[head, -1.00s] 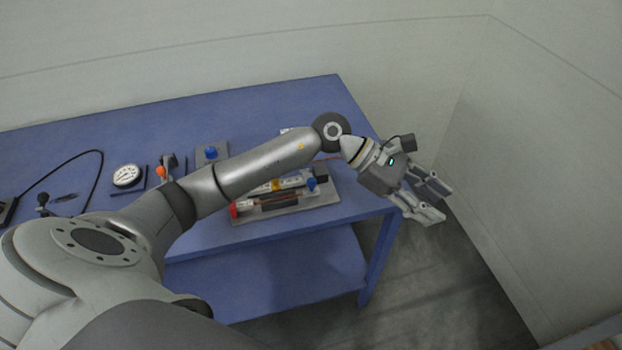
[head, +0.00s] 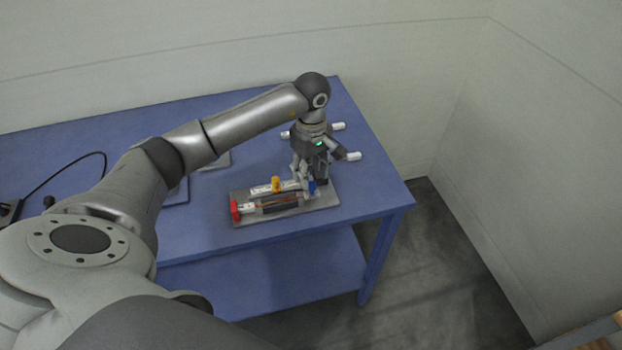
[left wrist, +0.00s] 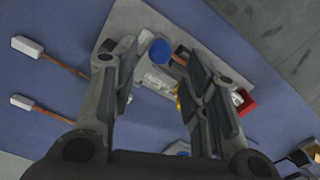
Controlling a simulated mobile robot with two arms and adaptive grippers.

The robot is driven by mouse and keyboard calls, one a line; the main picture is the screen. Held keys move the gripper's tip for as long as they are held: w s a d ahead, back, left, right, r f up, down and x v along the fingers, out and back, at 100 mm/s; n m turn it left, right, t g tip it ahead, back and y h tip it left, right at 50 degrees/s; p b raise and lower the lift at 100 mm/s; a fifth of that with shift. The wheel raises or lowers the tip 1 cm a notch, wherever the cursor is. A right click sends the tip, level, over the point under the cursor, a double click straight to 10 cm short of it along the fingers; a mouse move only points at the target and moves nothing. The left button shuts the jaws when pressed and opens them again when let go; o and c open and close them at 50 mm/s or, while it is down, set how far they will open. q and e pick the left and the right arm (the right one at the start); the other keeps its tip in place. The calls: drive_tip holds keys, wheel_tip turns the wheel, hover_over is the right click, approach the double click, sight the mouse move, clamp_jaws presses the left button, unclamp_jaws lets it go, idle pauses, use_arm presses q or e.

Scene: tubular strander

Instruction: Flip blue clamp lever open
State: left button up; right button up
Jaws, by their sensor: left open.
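The blue clamp lever (head: 312,187) stands at the right end of a grey fixture plate (head: 325,201) on the blue table. In the left wrist view its round blue top (left wrist: 160,51) shows between the fingertips, apart from the left finger; contact with the right finger is unclear. My left gripper (head: 308,183) points down over that end of the plate. In the left wrist view, the left gripper (left wrist: 156,58) is open, with nothing visibly gripped. The fingers partly hide the clamp in the head view. My right gripper is not in view.
A yellow part (head: 276,184) and a red block (head: 235,210) sit on the plate, left of the clamp. A black cable (head: 75,165) lies at the table's left. The table's front right corner (head: 395,198) is clear.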

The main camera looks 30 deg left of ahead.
sight(311, 182)
use_arm(q)
drive_tip(key=shift+f+p, duration=0.55)
drive_tip(key=shift+f, duration=1.8)
clamp_jaws()
